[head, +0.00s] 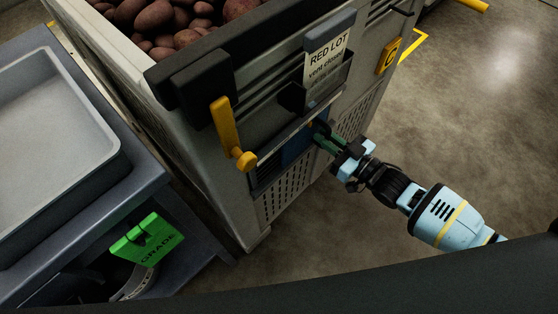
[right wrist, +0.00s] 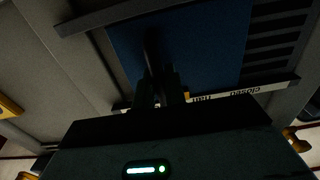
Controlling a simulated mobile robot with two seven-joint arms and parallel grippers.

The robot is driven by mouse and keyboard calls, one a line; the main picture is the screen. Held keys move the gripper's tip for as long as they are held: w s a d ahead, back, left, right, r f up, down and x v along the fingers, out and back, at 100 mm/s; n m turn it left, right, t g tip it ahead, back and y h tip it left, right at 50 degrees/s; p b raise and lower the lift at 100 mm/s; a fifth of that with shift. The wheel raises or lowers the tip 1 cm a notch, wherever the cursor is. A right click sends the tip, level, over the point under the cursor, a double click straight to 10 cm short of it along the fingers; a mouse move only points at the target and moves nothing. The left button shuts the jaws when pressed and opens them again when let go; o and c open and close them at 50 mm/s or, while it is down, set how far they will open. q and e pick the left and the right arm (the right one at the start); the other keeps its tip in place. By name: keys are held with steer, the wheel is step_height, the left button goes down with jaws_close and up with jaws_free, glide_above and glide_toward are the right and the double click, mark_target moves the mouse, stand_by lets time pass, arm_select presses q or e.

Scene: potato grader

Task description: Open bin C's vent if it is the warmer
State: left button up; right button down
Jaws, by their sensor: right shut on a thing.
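Bin C (head: 285,190) is a grey crate of red potatoes with a yellow C tag (head: 390,56). A card (head: 327,62) reads "RED LOT" and seemingly "vent closed". On its side is the vent's blue sliding plate (head: 296,146), seen larger in the right wrist view (right wrist: 215,40). My right gripper (head: 322,136) is at this plate, shut on its dark handle (right wrist: 152,50). A strip beside the plate (right wrist: 240,94) reads "half" and "closed", upside down; dark slots (right wrist: 277,45) show to the right. No temperature reading is legible. My left gripper is out of view.
A yellow lever (head: 228,128) sticks out from the bin left of the vent. At left, a blue-grey bench holds a grey tray (head: 50,170), with a green GRADE tag (head: 147,238) at its edge. Open concrete floor (head: 470,110) lies to the right.

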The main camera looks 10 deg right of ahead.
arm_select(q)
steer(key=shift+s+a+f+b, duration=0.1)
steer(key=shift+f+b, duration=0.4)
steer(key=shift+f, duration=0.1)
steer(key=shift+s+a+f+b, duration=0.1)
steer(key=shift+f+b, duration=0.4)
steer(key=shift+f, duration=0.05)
arm_select(e)
steer(key=shift+w+d, duration=0.75)
steer(key=shift+d, duration=0.2)
steer(key=shift+w+d, duration=0.7)
steer(key=shift+d, duration=0.2)
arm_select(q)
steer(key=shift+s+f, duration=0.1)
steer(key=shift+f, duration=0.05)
arm_select(e)
steer(key=c, duration=0.8)
jaws_free()
arm_select(q)
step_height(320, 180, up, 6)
steer(key=p, duration=0.7)
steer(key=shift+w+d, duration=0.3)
arm_select(e)
steer(key=v, duration=2.3)
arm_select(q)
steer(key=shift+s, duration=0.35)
